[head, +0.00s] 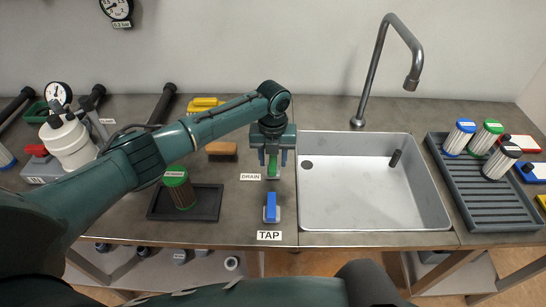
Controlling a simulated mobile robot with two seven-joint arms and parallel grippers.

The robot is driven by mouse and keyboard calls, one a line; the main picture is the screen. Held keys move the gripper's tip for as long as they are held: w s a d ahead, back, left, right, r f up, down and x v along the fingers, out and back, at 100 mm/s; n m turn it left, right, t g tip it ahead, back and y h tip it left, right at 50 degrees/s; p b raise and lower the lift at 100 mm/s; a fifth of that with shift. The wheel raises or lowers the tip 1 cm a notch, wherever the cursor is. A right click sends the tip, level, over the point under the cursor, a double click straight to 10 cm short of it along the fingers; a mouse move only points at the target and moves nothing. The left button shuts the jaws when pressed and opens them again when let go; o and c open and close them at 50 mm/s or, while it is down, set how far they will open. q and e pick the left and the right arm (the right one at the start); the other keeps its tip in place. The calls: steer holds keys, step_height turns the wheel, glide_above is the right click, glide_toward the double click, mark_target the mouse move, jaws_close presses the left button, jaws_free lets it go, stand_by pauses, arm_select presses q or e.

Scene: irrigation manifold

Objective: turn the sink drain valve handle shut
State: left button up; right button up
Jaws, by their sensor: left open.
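The sink drain valve handle (272,168) is green and sits right of the DRAIN label (250,177), beside the left edge of the sink (312,219). My left gripper (272,162) is open and points down, with its fingers on either side of the green handle. I cannot tell whether the fingers touch it. The gripper hides the upper part of the handle. A blue tap handle (271,208) stands just in front, above the TAP label (269,236). My right gripper is not in view.
A curved faucet (380,62) rises behind the sink. A green-capped filter (177,190) stands on a dark tray (212,203) to the left. A ribbed rack (478,212) with several capped cylinders is at the right.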

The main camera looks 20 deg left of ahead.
mark_target(273, 161)
arm_select(q)
step_height(273, 161, up, 13)
steer(key=shift+b, duration=0.3)
stand_by(0.5)
